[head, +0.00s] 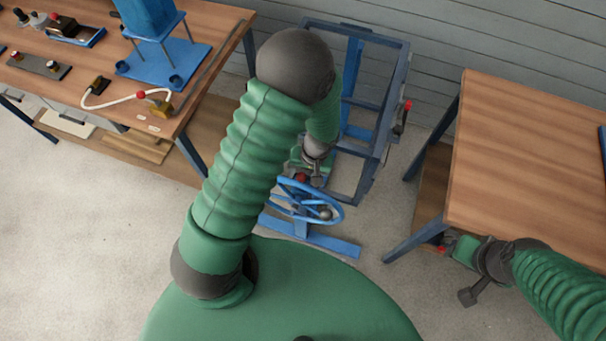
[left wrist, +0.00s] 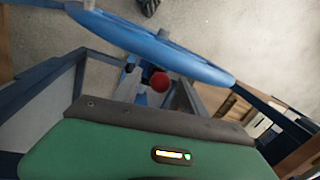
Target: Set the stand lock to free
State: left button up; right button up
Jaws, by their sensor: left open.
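A blue stand has an open steel frame (head: 374,110) and a blue handwheel (head: 306,201) at its front. A red knob (head: 302,178) sits by the wheel, close to my left gripper (head: 308,168). In the left wrist view, the red knob (left wrist: 160,82) is beyond the dark front edge of my green gripper housing, under the blue wheel rim (left wrist: 150,45). My left gripper is open; its fingertips are hard to make out, and I cannot tell whether it touches the knob. A red-tipped lever (head: 406,106) is on the frame's right side. My right gripper (head: 452,247) is by the right table's front-left corner.
A wooden bench (head: 200,30) at the left holds a blue fixture (head: 160,62), a white hose with a red knob (head: 115,99) and small tools. A wooden table (head: 530,150) stands at the right. My left arm covers part of the stand. Clear floor lies between stand and table.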

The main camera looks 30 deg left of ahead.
pick_arm(q)
grip_shut()
jog(key=shift+r, duration=0.1)
dwell(1.2)
